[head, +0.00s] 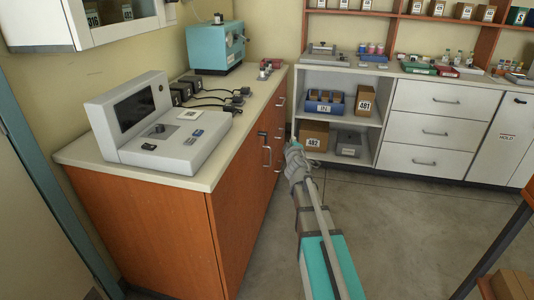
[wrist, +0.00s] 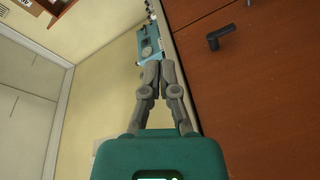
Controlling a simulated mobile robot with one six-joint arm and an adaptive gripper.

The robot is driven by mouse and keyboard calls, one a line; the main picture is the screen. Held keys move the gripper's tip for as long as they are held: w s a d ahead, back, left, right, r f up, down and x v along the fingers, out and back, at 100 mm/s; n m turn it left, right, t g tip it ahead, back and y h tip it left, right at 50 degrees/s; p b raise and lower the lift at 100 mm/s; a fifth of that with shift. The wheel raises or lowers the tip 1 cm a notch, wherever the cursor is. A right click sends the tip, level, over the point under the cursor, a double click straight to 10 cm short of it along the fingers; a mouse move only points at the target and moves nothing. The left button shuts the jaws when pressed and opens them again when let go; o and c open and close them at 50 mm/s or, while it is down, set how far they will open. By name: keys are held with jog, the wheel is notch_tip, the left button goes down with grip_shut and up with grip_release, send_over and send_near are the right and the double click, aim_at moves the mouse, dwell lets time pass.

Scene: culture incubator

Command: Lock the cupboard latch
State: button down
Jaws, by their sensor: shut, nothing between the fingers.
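The cupboard (head: 205,225) is the orange-brown unit under the counter at left. In the wrist view the latch (wrist: 222,39) stands out from the brown door (wrist: 240,95), right of my gripper. My gripper (head: 294,146) is right of the cupboard front in the head view, apart from the latch. In the wrist view my gripper (wrist: 158,65) has its fingertips together with nothing between them.
A grey instrument (head: 155,125) and a teal device (head: 215,46) stand on the counter (head: 215,165). White shelving (head: 340,82) and drawers (head: 430,125) line the back wall. Open floor (head: 410,225) lies right of my arm.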

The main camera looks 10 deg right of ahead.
jog(key=w+a+f+n+y+b, duration=0.2)
jog(key=f+n+y+b, duration=0.3)
jog(key=w+a+f+n+y+b, duration=0.2)
jog(key=f+n+y+b, duration=0.2)
jog(key=f+n+b, duration=0.1)
jog(key=shift+w+a+f+n+y+b, duration=0.25)
jog(key=shift+f+n+y, duration=0.2)
jog(key=shift+n, duration=0.35)
jog(key=shift+a, duration=0.1)
jog(key=w+d+x, duration=0.1)
jog(key=d+x, duration=0.2)
jog(key=x, duration=0.9)
jog(key=shift+w, duration=0.3)
jog(key=shift+w+a+f+b, duration=0.1)
jog(key=shift+a+b, duration=0.2)
jog(key=shift+a, duration=0.15)
